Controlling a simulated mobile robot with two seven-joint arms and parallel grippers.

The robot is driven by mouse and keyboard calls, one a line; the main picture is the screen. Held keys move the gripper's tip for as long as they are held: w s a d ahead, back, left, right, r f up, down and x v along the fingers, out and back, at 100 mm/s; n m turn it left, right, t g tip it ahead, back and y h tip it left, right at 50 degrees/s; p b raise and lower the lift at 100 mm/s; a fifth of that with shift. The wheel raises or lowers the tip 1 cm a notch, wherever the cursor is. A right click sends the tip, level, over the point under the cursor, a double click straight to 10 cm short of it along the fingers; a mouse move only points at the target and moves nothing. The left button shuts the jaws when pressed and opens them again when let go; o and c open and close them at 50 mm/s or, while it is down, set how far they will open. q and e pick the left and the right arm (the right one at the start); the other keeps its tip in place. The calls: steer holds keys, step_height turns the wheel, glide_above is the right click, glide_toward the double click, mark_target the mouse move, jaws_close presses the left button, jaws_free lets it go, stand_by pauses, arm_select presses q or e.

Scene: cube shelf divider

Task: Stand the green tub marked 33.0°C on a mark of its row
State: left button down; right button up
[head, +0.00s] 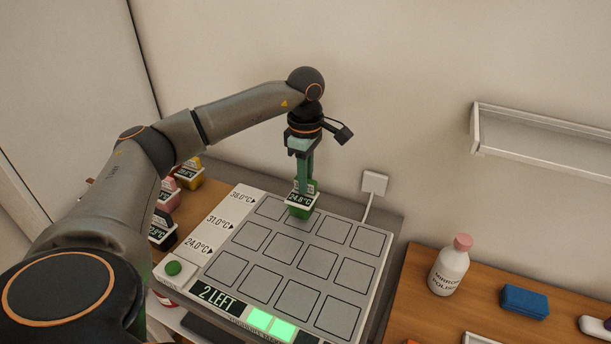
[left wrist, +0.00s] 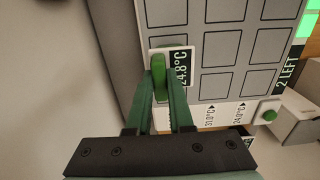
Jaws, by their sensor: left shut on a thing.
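A green tub (head: 300,206) with a white rim hangs under my left gripper (head: 303,187). Its label reads 24.8°C, not 33.0°C; I can read no 33.0°C label. My left gripper is shut on its green grip, which also shows in the left wrist view (left wrist: 158,76). The tub is at the back row of the marked board (head: 266,257), around its second square; I cannot tell whether it touches the board. The rows are labelled 38.0°C, 31.0°C and 24.0°C from back to front. My right gripper is not in view.
Yellow (head: 190,173), pink (head: 168,193) and black (head: 161,238) tubs stand left of the board, partly behind my arm. A panel (head: 220,298) reads 2 LEFT beside lit green squares. A bottle (head: 449,268) and blue block (head: 525,301) stand right. The other visible squares are empty.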

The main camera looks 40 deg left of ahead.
arm_select(q)
steer(key=shift+f, duration=0.7)
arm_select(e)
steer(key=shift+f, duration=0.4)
arm_select(q)
steer(key=shift+f, duration=0.3)
steer(key=shift+c, duration=2.1)
jaws_free()
step_height(320, 180, up, 9)
steer(key=p, duration=0.7)
steer(key=shift+r+p, duration=0.1)
steer(key=shift+p, duration=0.25)
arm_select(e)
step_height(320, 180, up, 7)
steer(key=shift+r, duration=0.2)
